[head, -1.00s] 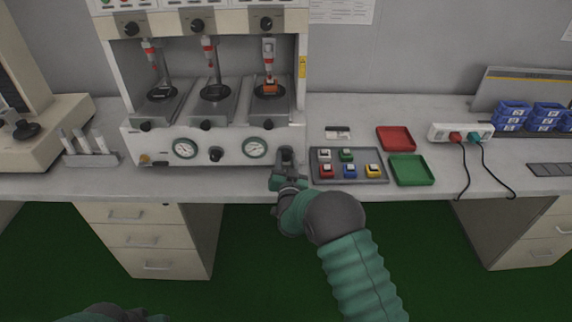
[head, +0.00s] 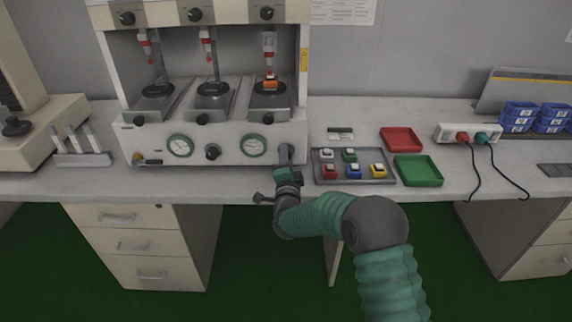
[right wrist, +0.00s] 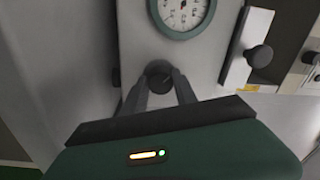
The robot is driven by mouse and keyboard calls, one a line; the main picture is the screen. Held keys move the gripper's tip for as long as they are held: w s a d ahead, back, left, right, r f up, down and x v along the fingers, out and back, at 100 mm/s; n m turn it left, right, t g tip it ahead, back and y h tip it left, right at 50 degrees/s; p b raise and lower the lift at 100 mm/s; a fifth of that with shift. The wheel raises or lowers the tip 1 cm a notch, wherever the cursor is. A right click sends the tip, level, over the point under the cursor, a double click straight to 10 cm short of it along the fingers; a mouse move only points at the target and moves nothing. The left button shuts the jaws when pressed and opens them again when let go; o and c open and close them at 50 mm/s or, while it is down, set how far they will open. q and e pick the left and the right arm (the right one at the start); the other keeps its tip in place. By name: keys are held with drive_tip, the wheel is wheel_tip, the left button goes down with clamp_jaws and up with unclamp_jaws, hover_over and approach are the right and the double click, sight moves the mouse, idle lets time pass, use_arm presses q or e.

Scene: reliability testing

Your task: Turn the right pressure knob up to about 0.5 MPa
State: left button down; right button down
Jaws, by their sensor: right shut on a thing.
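The right pressure knob (head: 286,149) is a dark knob at the lower right of the white test machine's front panel, beside the right round gauge (head: 253,145). My right gripper (head: 286,160) is shut on this knob, with its wrist rolled. In the right wrist view the two fingers (right wrist: 160,82) close around the knob (right wrist: 158,71) from both sides and partly hide it. The gauge (right wrist: 182,12) shows at the top of that view, cut by the edge; its reading is too small to tell. My left gripper is out of view.
A grey tray (head: 348,180) of coloured switches lies right of my right gripper. Red (head: 401,138) and green (head: 417,169) trays and a power strip (head: 452,132) stand further right. The left gauge (head: 180,145) and a middle knob (head: 213,152) share the panel.

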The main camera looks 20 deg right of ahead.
drive_tip(key=m+b, duration=0.2)
drive_tip(key=m, duration=0.1)
drive_tip(key=f+m+b, duration=0.1)
drive_tip(key=m+b, duration=0.1)
drive_tip(key=m, duration=0.2)
drive_tip(key=shift+b, duration=0.4)
drive_tip(key=m+b, duration=0.2)
drive_tip(key=m, duration=0.1)
drive_tip(key=shift+m+b, duration=0.3)
drive_tip(key=shift+b, duration=0.05)
drive_tip(key=shift+m+g+h+b, duration=0.35)
drive_tip(key=shift+m+b, duration=0.8)
drive_tip(key=shift+m, duration=0.45)
drive_tip(key=shift+r, duration=0.1)
drive_tip(key=c, duration=1.2)
unclamp_jaws()
drive_tip(key=shift+o, duration=1)
drive_tip(key=shift+r, duration=0.1)
drive_tip(key=shift+r, duration=0.15)
